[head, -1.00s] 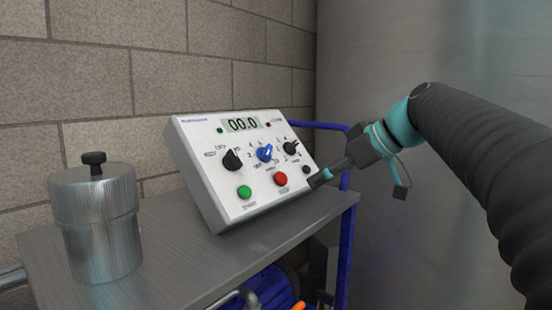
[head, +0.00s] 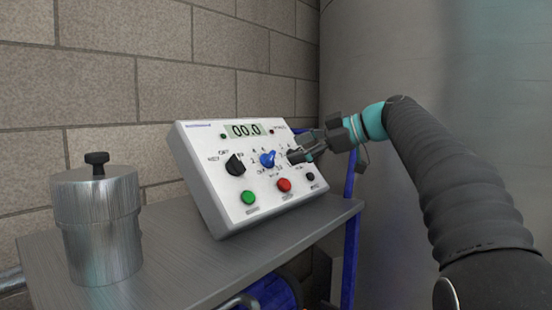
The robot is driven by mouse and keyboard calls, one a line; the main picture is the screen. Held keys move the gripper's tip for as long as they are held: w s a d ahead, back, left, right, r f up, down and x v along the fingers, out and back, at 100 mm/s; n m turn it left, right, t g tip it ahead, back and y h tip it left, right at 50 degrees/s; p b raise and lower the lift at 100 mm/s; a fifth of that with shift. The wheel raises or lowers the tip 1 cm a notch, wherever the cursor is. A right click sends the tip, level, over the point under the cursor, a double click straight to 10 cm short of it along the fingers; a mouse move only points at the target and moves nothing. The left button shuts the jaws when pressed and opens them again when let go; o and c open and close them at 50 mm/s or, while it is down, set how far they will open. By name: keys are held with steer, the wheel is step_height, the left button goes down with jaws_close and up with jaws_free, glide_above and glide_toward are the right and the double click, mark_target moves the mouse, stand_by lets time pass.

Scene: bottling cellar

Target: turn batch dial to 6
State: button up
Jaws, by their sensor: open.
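A white control box (head: 213,180) with a sloped face stands on the cart top. Its display (head: 244,130) reads 00.0. A blue pointer knob (head: 267,159) sits mid-face with small numbers around it. A black knob (head: 235,165) is to its left. The labels are too small to tell which dial is the batch dial. My gripper (head: 300,154) is open at the right side of the face, just right of the blue knob. It covers the right-hand black knob, and I cannot tell whether it touches it.
A green button (head: 249,197), a red button (head: 284,185) and a small black one (head: 310,177) sit below the knobs. A metal canister (head: 97,225) stands left on the grey cart top (head: 180,262). A brick wall is behind, and a large metal tank (head: 400,70) is at right.

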mark_target(274, 157)
steer(key=x, duration=0.6)
steer(key=shift+a+f, duration=0.1)
steer(key=shift+a, duration=0.1)
steer(key=c, duration=1.2)
